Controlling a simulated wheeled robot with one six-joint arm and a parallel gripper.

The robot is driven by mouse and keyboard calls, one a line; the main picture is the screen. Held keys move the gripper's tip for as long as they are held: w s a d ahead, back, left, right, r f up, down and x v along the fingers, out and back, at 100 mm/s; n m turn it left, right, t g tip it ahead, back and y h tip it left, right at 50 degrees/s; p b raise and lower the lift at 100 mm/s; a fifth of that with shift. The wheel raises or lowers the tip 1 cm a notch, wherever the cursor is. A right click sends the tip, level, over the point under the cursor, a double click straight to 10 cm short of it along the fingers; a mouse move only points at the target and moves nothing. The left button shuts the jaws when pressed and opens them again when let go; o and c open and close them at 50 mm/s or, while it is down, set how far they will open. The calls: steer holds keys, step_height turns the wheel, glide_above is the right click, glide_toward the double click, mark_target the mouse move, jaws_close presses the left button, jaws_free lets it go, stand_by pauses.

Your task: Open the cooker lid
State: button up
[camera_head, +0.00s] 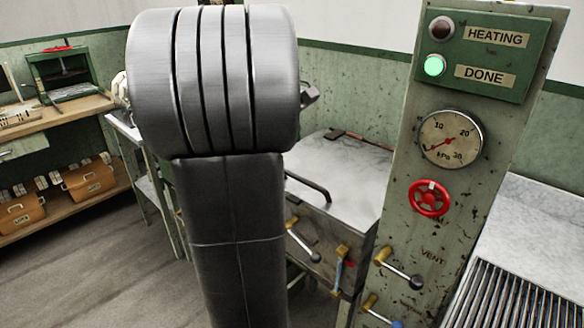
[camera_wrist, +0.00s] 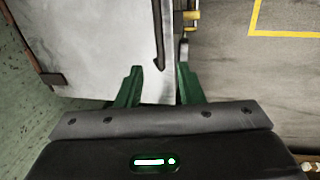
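The cooker (camera_head: 318,240) is a worn metal box right of my arm in the head view. Its pale lid (camera_head: 345,180) lies flat and looks closed, with a dark bar handle (camera_head: 308,186) along the near edge. In the wrist view the lid (camera_wrist: 95,40) fills the upper left, and the handle (camera_wrist: 157,35) runs down toward my gripper (camera_wrist: 159,67). The green fingers are apart with nothing gripped. The handle's end shows between the fingertips; I cannot tell the height gap. My arm hides the gripper in the head view.
A control post (camera_head: 430,230) stands right of the cooker, with a lit green DONE lamp (camera_head: 434,66), a gauge (camera_head: 450,138) near zero, a red wheel (camera_head: 430,198) and a vent lever (camera_head: 398,268). A shelf (camera_head: 65,125) is at left. Floor (camera_wrist: 255,70) beside the cooker is clear.

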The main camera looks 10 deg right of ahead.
mark_target(295, 175)
steer(key=f, duration=0.3)
steer(key=w+d+f, duration=0.1)
steer(key=f, duration=0.2)
steer(key=f+b, duration=0.1)
steer(key=f, duration=0.2)
steer(key=shift+w+d+f, duration=0.15)
steer(key=shift+d+f, duration=0.1)
steer(key=shift+f, duration=0.15)
steer(key=shift+c, duration=0.2)
jaws_close()
